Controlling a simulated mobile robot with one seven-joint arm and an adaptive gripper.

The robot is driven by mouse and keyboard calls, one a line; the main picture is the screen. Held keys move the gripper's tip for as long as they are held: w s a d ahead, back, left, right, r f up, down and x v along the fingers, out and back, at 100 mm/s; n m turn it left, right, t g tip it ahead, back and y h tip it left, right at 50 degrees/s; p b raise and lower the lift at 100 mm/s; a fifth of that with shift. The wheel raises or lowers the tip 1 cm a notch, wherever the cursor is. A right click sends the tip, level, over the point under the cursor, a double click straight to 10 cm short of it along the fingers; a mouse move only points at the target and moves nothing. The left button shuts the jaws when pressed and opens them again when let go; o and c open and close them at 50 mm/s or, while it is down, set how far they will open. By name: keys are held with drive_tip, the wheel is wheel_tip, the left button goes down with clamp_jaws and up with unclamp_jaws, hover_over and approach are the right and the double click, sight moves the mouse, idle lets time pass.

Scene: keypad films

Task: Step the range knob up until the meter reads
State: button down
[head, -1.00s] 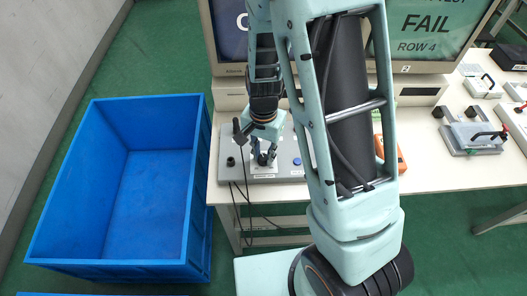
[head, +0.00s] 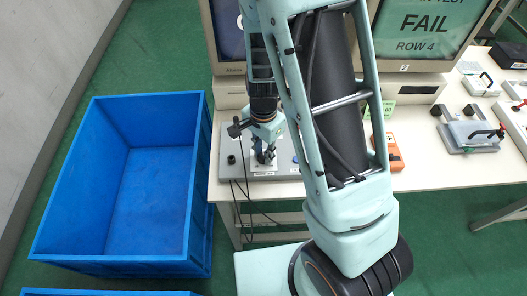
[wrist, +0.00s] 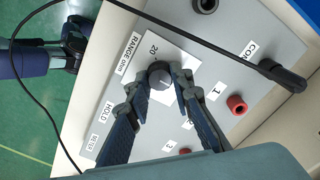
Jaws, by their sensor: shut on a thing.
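The range knob (wrist: 161,76) is dark and round, on a white plate marked "RANGE ohm" with a "20" beside it. My gripper (wrist: 160,84) has its two fingers on either side of the knob and is shut on it; the fingers hide parts of its rim and of the plate. In the head view my gripper (head: 264,156) points down at the grey panel (head: 232,170) on the table. The knob is mostly hidden there. The left monitor (head: 229,35) is largely behind my arm, and I cannot read a value on it.
A red socket (wrist: 237,104) and a black plug with its cable (wrist: 281,74) are on the panel near the fingers. The right monitor (head: 425,28) shows "FAIL" and "ROW 4". An orange device (head: 394,155) lies right of my arm. A blue bin (head: 200,190) stands at left.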

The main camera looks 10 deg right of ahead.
drive_tip(key=c, duration=1.7)
unclamp_jaws()
drive_tip(key=shift+r, duration=0.1)
wheel_tip(320, 180, up, 12)
drive_tip(key=shift+f, duration=0.1)
